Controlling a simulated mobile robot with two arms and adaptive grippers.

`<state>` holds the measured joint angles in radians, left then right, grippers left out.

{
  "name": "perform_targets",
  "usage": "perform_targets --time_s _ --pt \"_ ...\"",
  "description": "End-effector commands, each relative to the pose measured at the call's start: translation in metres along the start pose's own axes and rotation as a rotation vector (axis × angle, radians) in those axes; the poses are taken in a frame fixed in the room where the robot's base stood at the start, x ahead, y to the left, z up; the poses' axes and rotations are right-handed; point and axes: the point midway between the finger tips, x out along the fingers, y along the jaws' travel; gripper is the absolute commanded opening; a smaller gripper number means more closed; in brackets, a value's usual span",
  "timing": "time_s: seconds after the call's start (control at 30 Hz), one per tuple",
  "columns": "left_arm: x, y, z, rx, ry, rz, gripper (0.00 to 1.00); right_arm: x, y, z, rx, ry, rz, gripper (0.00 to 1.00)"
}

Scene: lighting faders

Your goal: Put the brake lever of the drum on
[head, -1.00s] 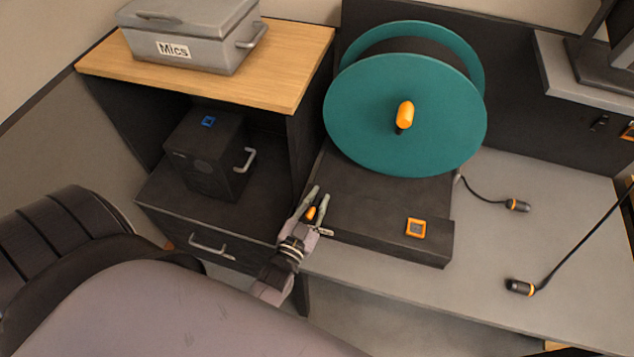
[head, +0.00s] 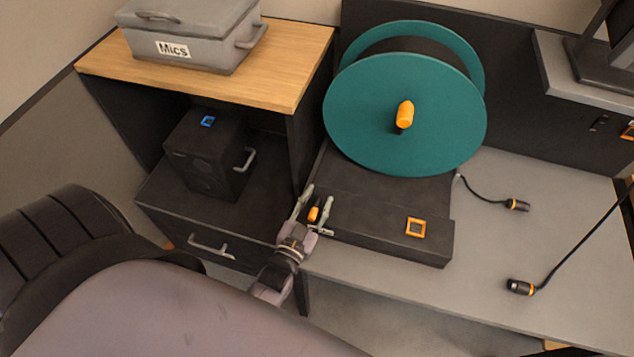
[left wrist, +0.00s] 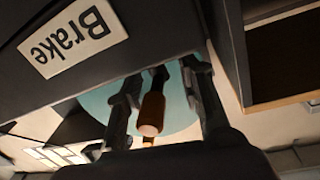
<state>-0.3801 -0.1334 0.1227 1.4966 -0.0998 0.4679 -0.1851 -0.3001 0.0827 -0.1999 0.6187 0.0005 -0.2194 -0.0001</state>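The drum is a teal reel (head: 385,115) with an orange crank knob (head: 405,114), standing on a dark base (head: 380,205). The brake lever (head: 313,214) has an orange handle and sits at the left front of the base. It also shows in the left wrist view as an orange-brown handle (left wrist: 152,108), near a "Brake" label (left wrist: 73,38). My left gripper (head: 317,196) is open, with one finger on each side of the lever. In the left wrist view (left wrist: 160,78) gaps show between handle and fingers. My right gripper is not in view.
An orange-framed button (head: 416,228) is on the base's front. A cabinet with a drawer (head: 215,247), a black box (head: 205,160) and a grey "Mics" case (head: 190,40) stands at left. Two cable connectors (head: 520,287) lie on the grey desk (head: 480,250) at right.

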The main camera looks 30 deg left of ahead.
Motion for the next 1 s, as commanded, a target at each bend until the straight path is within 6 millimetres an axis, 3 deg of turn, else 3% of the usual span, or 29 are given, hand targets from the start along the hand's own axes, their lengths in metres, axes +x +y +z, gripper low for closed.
perform_targets --time_s 0.53,0.7,1.0 --pt "-0.101 0.000 0.001 0.001 -0.002 0.000 0.35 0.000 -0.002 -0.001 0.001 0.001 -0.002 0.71" --pt "-0.115 0.000 0.000 0.000 -0.001 0.000 0.35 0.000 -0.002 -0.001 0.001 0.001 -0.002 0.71" --pt "-0.116 0.000 0.000 0.000 0.001 -0.001 0.35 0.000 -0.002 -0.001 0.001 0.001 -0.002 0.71"
